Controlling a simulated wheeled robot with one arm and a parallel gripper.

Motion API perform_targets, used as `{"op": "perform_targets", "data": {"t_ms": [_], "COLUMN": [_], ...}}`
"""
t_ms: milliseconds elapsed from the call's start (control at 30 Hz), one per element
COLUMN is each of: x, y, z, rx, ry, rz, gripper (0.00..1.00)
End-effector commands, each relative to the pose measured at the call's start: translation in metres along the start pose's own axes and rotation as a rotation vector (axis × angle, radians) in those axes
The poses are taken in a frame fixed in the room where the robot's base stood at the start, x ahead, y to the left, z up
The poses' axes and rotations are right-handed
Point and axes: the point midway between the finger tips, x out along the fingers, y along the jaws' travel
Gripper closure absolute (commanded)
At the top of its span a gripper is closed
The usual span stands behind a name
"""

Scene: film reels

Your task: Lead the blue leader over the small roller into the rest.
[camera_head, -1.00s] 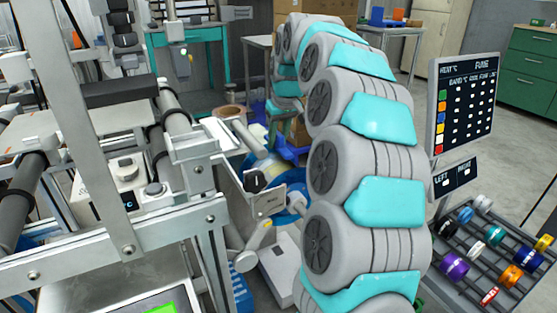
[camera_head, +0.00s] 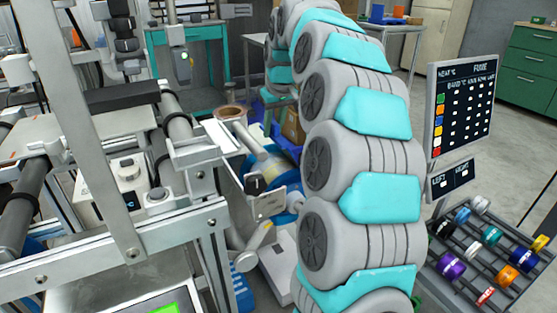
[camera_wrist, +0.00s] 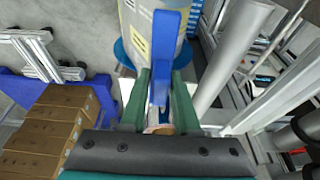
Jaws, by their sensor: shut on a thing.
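In the wrist view my gripper (camera_wrist: 161,90) has two green fingers shut on the blue leader (camera_wrist: 171,28). The leader is a narrow blue strip that stands out past the fingertips, in front of a pale roll (camera_wrist: 138,20) with yellow labels. A blue disc (camera_wrist: 122,54) shows at the roll's end. A thick grey cylinder (camera_wrist: 232,55) lies to the right of the fingers, apart from them; I cannot tell whether it is the small roller. I cannot make out the rest for certain.
In the head view a metal frame with grey rollers (camera_head: 180,128) fills the left. A rack of coloured reels (camera_head: 490,235) and a sign (camera_head: 460,105) stand right. Cardboard boxes (camera_wrist: 50,120) lie left of the gripper in the wrist view.

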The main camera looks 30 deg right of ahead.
Motion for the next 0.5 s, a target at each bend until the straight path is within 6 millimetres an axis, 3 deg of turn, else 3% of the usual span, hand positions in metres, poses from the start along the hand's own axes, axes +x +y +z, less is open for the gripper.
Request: {"op": "perform_targets", "data": {"t_ms": [500], "x": [-0.02], "y": [-0.006], "z": [-0.006], "rx": [0.0], "ry": [0.0], "rz": [0.0], "gripper": [1.0]}}
